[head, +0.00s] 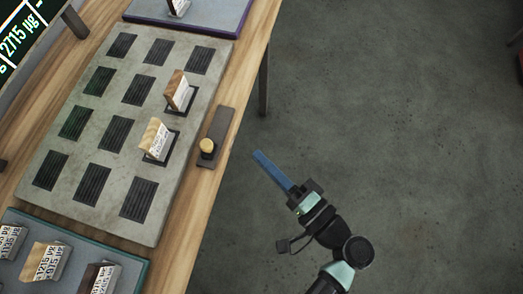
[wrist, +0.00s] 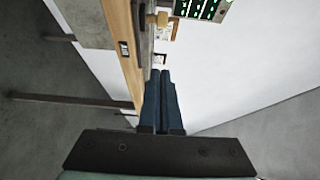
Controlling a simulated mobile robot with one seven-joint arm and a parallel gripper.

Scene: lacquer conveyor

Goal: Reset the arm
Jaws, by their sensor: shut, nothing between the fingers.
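My gripper (head: 257,156) has long blue fingers. It is shut and empty, held over the open floor to the right of the table's edge in the head view. In the wrist view its fingers (wrist: 164,76) lie together, side by side. The arm reaches up from the lower right of the head view, bent at its joints. The fingertips are apart from the table and from the dark bar with a yellow knob (head: 207,146) at its edge.
A wooden table (head: 187,229) fills the left. On it is a grey slab (head: 60,138) with dark slotted pads; two labelled blocks stand on pads (head: 157,137) (head: 178,92). A teal tray (head: 131,262) holds labelled blocks in front; a purple-edged tray (head: 215,17) lies behind. The floor (head: 420,130) is clear.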

